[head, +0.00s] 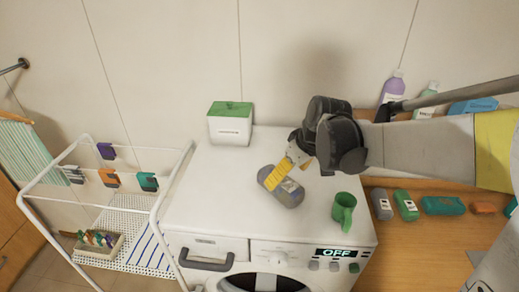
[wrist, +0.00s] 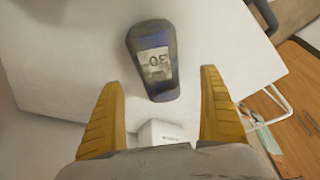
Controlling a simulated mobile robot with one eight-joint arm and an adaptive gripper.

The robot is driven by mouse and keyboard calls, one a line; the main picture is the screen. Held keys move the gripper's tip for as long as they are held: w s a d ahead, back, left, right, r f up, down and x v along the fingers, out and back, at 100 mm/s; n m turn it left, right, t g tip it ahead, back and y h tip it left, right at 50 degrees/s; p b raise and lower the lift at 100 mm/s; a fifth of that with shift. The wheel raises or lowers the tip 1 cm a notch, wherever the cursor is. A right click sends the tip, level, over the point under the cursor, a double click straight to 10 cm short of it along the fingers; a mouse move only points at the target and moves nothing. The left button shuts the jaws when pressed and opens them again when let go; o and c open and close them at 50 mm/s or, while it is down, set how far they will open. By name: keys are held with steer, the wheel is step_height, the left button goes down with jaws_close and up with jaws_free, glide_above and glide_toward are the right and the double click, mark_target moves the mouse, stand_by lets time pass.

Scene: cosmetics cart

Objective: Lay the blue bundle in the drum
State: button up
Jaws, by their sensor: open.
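A dark blue-grey bundle with a pale label (head: 287,195) lies on top of the white washing machine (head: 185,205). In the wrist view the bundle (wrist: 150,40) looks bluish and lies beyond and between my fingertips, its label reading "30". My gripper (head: 279,177) has yellow fingers and is above the bundle; in the wrist view the gripper (wrist: 160,80) is open and empty. A brighter blue bundle (head: 472,106) lies on the wooden counter at the back right. The drum's round front (head: 262,283) is cut off by the bottom edge, so its inside is hidden.
A drying rack (head: 100,180) stands at the left. Several packs (head: 405,205) and bottles (head: 392,88) sit on the right counter. The panel reads OFF.

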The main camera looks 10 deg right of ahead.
steer(key=x, duration=0.7)
steer(key=shift+w+d+f, duration=0.1)
steer(key=shift+w+f, duration=0.05)
steer(key=shift+f, duration=0.15)
steer(key=c, duration=1.4)
steer(key=shift+r, duration=0.1)
steer(key=shift+c, duration=0.2)
